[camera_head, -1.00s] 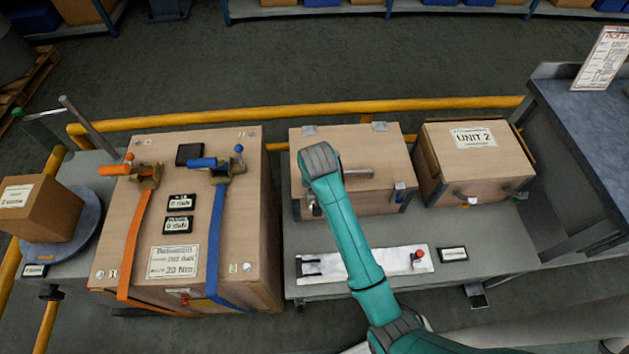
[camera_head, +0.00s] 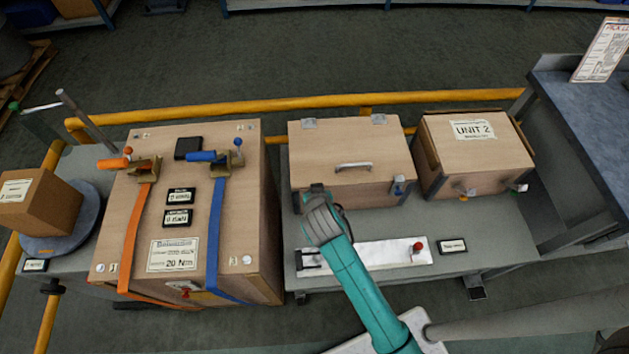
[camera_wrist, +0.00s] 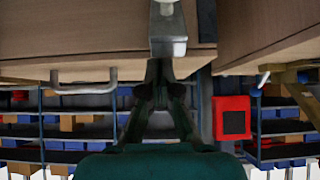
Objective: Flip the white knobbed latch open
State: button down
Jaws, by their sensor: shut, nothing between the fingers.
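The latch (camera_wrist: 168,38) is a grey metal piece on the front of the middle wooden box (camera_head: 330,143), with a pale white knob (camera_wrist: 167,6) at the top edge of the wrist view. In the head view my arm hides it at the box's front left corner. My gripper (camera_wrist: 158,78) is shut and empty, its dark fingers close by the latch's squared end. I cannot tell whether they touch it. In the head view my gripper (camera_head: 320,208) is in front of that corner, fingertips hidden. The box lid is down.
A second latch (camera_head: 397,187) is at the box's front right. A lid handle (camera_head: 353,166) is on the box. The UNIT 2 box (camera_head: 470,160) stands to the right, the large strapped crate (camera_head: 150,220) to the left. A white panel with a red button (camera_head: 418,246) lies in front.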

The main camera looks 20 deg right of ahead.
jog(key=shift+s+a+f+t+h, duration=0.2)
jog(key=shift+s+f+t, duration=0.1)
jog(key=shift+s+t, duration=0.3)
jog(key=shift+s+a+f+t+h, duration=0.2)
jog(key=shift+s+f+t, duration=0.1)
jog(key=shift+s+t, duration=0.25)
jog(key=shift+s+a+f+t+h, duration=0.1)
jog(key=shift+s+a+f+t, duration=0.15)
jog(key=shift+s+t, duration=0.35)
jog(key=shift+s+f+g, duration=0.25)
jog(key=shift+s, duration=0.1)
jog(key=w+r, duration=0.2)
jog(key=r, duration=0.1)
jog(key=shift+w+d+r, duration=0.1)
jog(key=shift+w+d, duration=0.25)
jog(key=shift+d, duration=0.05)
jog(key=shift+s+a+r, duration=0.1)
jog(key=shift+s+r, duration=0.1)
jog(key=shift+s, duration=0.05)
jog(key=v, duration=0.9)
jog(key=shift+s+f, duration=0.25)
jog(key=shift+s, duration=0.05)
jog(key=shift+a, duration=0.1)
